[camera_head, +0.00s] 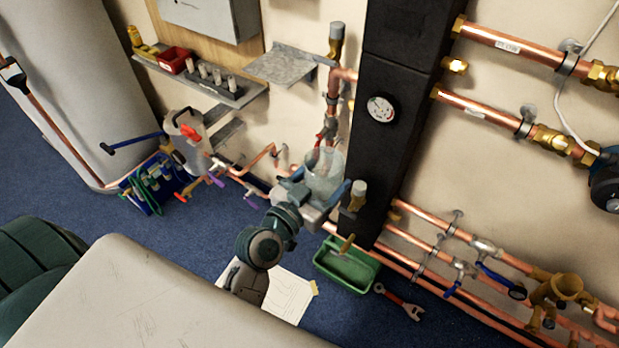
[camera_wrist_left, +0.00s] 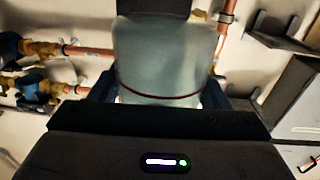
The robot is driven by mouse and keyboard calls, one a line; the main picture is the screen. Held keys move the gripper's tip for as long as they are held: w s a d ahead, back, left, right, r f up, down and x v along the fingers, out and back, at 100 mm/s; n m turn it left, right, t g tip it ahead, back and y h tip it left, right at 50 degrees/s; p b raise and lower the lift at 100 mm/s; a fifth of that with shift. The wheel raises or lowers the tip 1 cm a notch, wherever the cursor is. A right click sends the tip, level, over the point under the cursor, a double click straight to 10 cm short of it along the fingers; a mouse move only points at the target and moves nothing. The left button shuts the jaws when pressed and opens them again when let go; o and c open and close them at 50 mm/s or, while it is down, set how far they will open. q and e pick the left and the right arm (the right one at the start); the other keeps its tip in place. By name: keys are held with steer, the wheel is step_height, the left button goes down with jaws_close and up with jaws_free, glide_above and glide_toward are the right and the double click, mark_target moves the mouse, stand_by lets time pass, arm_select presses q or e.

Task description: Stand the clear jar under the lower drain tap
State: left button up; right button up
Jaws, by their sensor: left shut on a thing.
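The clear jar (camera_head: 325,172) is held upright or nearly so in front of the black column, above the floor. My left gripper (camera_head: 318,198) is shut on it. In the left wrist view the jar (camera_wrist_left: 165,60) looks cloudy, with a dark red line around it, and sits between the two fingers (camera_wrist_left: 160,95). A tap with a red handle (camera_head: 321,138) is on the vertical copper pipe just behind the jar's rim. Blue-handled valves (camera_head: 497,277) sit on the low pipes at right. I cannot tell which tap is the lower drain tap. My right gripper is not in view.
A green tray (camera_head: 346,268) with a brush lies on the floor below the jar, beside paper sheets (camera_head: 287,295) and a red wrench (camera_head: 399,303). A grey shelf (camera_head: 281,64) juts out at upper left. Low copper pipes (camera_head: 405,268) run along the wall.

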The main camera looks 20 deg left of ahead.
arm_select(q)
steer(key=w+d+r+m+g+h, duration=0.2)
steer(key=w+d+m+g+h, duration=0.1)
steer(key=d+m+g+h, duration=0.2)
steer(key=w+d+r+m+g+h, duration=0.2)
steer(key=d+m+g+h, duration=0.4)
steer(key=m+g+h, duration=0.3)
steer(key=shift+w+d+r+m+g, duration=0.15)
steer(key=shift+w+r+m+g, duration=0.15)
steer(key=shift+w+g, duration=0.7)
